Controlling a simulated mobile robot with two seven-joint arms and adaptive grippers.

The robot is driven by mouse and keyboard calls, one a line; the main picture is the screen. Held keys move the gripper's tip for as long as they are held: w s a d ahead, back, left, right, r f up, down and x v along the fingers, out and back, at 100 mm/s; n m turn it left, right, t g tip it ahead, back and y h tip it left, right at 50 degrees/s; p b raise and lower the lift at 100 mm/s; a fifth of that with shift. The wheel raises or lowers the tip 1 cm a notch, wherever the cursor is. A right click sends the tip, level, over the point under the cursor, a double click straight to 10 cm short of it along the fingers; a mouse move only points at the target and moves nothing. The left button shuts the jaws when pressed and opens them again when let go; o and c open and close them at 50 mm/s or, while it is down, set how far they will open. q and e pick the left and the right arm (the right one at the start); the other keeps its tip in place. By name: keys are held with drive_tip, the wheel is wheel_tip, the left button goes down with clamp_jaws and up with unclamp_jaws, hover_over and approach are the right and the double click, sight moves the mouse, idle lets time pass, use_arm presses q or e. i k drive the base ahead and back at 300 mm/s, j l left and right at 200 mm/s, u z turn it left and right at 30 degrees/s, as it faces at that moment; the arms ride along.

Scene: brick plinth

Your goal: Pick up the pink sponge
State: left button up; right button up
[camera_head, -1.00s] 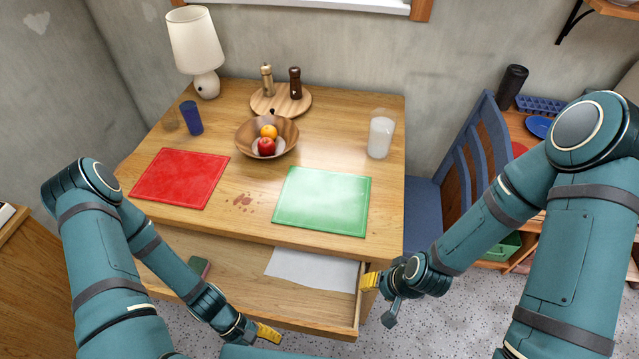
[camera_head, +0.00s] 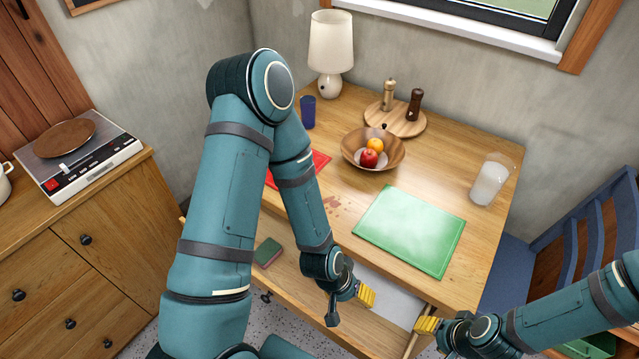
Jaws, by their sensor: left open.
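The sponge (camera_head: 267,251) lies in the left part of the open drawer. Its top is dark green and a thin pink edge shows along its side. My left gripper (camera_head: 366,295), with yellow fingertips, is open over the drawer's right part, right of the sponge and apart from it. My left upper arm passes close beside the sponge in the picture. My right gripper (camera_head: 428,325) is at the drawer's right end, and its jaw gap is not clear.
A white paper (camera_head: 393,295) lies in the drawer's right part. The table above holds a green mat (camera_head: 410,230), a partly hidden red mat (camera_head: 318,162), a fruit bowl (camera_head: 398,155) and a glass of milk (camera_head: 488,182). A scale (camera_head: 85,165) stands on the left cabinet.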

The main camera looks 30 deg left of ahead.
sight(269, 250)
drive_tip(key=u, duration=1.45)
